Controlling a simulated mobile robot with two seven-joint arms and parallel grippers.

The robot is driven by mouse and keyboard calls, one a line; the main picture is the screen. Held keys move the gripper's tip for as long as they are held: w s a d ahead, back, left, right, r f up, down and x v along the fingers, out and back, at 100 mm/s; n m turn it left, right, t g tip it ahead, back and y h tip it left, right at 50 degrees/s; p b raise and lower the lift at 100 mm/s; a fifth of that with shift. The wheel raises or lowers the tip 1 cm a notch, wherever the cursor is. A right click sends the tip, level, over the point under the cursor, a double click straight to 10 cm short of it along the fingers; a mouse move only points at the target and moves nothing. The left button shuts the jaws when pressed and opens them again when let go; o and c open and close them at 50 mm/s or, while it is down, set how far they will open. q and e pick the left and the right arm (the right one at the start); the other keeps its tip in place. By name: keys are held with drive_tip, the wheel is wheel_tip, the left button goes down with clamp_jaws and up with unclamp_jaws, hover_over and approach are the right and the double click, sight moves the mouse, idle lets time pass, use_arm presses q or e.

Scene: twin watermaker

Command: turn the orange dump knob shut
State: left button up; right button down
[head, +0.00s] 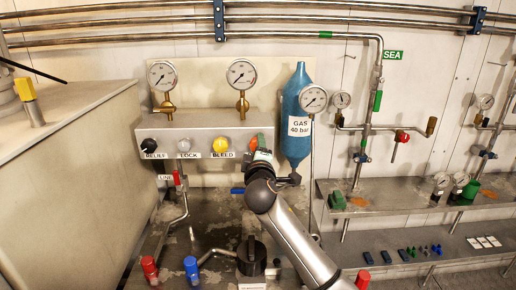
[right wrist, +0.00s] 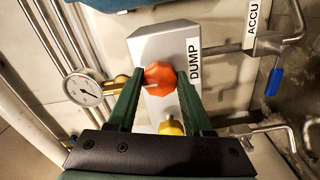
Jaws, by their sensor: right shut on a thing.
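The orange dump knob (right wrist: 160,77) sits on the face of a grey metal box beside a DUMP label (right wrist: 194,62). It also shows as a bit of orange at the right end of the panel (head: 254,143) in the head view, mostly covered by my gripper. My right gripper (right wrist: 159,82) has its two dark green fingers on either side of the knob, shut on it. In the head view the right arm reaches up from the lower right to the panel. My left gripper is not in view.
Left of the dump knob are a yellow BLEED knob (head: 220,145), a grey LOCK knob (head: 184,145) and a black RELIEF knob (head: 149,145). A blue gas cylinder (head: 296,140) stands close to the right. Gauges (head: 241,74) rise above the panel, and pipes lie below.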

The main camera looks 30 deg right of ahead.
drive_tip(key=shift+f, duration=0.1)
drive_tip(key=shift+c, duration=1.5)
unclamp_jaws()
drive_tip(key=shift+s, duration=0.1)
drive_tip(key=b+v, duration=0.1)
drive_tip(key=v, duration=1.1)
drive_tip(key=shift+s, duration=0.2)
drive_tip(key=shift+a, duration=0.1)
